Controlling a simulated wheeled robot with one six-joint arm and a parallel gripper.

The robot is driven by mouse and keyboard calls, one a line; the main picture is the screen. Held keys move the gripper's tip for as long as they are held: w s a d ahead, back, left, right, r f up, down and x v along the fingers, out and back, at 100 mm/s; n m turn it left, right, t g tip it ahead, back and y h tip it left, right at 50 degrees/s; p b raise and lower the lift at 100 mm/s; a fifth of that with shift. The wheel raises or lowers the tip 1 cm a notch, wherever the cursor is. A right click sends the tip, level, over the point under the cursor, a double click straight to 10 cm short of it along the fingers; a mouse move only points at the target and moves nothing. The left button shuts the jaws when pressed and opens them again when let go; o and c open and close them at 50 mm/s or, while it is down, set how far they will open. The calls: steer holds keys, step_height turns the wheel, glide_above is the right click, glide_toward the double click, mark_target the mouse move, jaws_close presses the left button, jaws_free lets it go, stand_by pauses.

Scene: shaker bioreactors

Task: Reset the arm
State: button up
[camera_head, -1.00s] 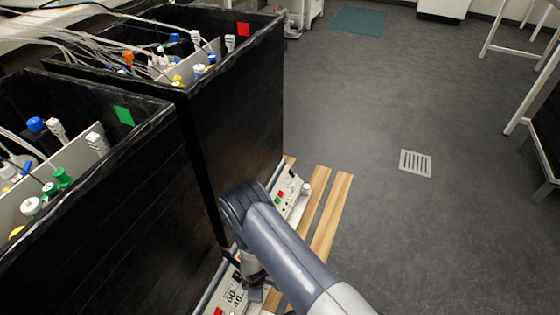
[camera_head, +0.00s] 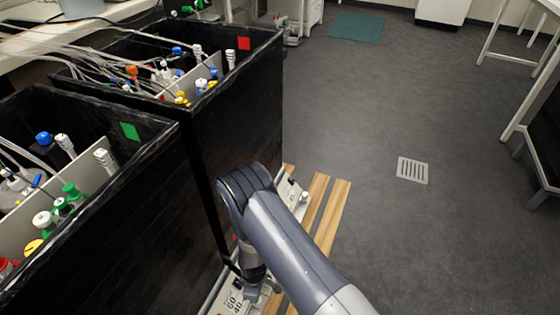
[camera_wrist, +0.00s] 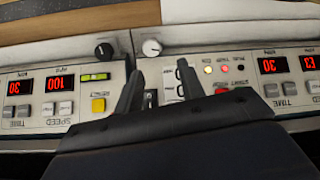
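My arm reaches down beside the two black shaker boxes in the head view. My gripper (camera_wrist: 159,72) shows in the wrist view with its two dark fingers apart and nothing visible between them but the panel behind. It faces the shaker control panels, upside down in that view. The left panel (camera_wrist: 40,108) has red displays, a yellow button and a lit green indicator. The right panel (camera_wrist: 245,70) has red displays, small lights and a red button. I cannot tell whether the fingertips touch the panel. In the head view the gripper is mostly hidden by the arm and low near the panels.
The near black box (camera_head: 110,215) with a green square and the far black box (camera_head: 240,110) with a red square hold tubes and capped bottles. Wooden slats (camera_head: 325,215) lie beside the panels. The grey floor to the right is open, with a drain grate (camera_head: 412,170).

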steer(key=shift+s+m, duration=0.25)
steer(key=shift+m, duration=0.4)
steer(key=shift+s+m, duration=0.2)
steer(key=shift+m, duration=0.45)
